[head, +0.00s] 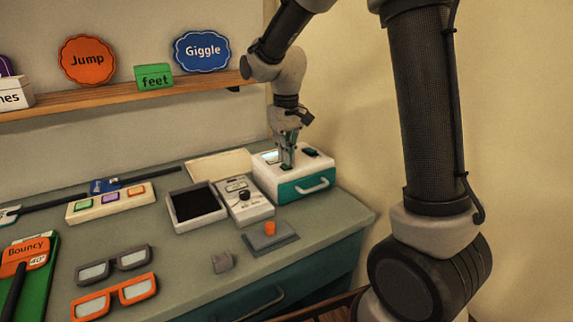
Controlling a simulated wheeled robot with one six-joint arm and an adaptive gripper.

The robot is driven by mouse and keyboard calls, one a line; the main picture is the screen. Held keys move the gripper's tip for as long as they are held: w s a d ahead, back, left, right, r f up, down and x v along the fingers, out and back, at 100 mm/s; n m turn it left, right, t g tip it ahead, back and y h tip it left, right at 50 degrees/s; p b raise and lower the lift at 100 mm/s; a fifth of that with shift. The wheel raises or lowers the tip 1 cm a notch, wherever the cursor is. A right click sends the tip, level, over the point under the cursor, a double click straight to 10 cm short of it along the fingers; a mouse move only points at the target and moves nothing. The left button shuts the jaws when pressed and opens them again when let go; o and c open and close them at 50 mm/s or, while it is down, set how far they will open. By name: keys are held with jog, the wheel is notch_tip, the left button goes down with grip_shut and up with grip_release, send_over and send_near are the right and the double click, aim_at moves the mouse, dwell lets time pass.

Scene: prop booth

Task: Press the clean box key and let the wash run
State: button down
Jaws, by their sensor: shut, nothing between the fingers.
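The clean box (316,174) is a white and teal box with a light handle on its front. It stands at the back right of the counter. A pale lit panel (270,156) shows beside the fingers, and a dark green part (311,152) sits on the right of the top. The key is mostly hidden by the fingers.
A white device with a dark knob (244,196) and a black-lined tray (195,206) stand left of the box. An orange peg on a grey plate (270,236) lies in front. Glasses (115,297) and signs lie further left. A wooden shelf (120,96) runs above.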

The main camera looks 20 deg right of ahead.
notch_tip(320, 180, up, 7)
dwell(0.7)
jog(key=shift+s+f, duration=0.1)
jog(key=shift+f, duration=0.15)
jog(key=s+d+r+m+t, duration=0.1)
jog(key=s+d, duration=0.4)
jog(key=s, duration=0.7)
jog(key=s+d+r+m+t, duration=0.1)
jog(key=s+d, duration=0.5)
jog(key=s, duration=0.7)
jog(key=shift+s+r+t, duration=0.2)
jog(key=shift+r+t, duration=0.7)
jog(key=shift+t, duration=0.3)
dwell(3.0)
